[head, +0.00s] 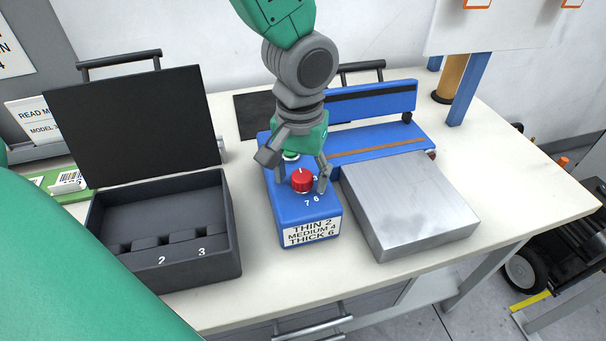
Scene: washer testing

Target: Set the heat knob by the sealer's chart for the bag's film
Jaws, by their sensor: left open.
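The red heat knob (302,181) sits on top of the blue sealer's control box (311,214). The dial numbers 7 and 6 show on its near side; other numbers are hidden or too small, and I cannot tell the knob's setting. The chart (311,232) on the box's front reads THIN 2, MEDIUM 4, THICK 6. My left gripper (302,178) points down over the box, open, with one finger on each side of the knob. I cannot tell whether the fingers touch it. The sealer's blue arm (372,101) is at the back. I cannot identify a bag. My right gripper is out of view.
A grey metal block (409,206) stands right of the control box. A black case (165,272) with its lid (135,125) raised stands left, with slots marked 2 and 3. A partly hidden sign (34,117) is behind it. The table (505,170) is clear at right.

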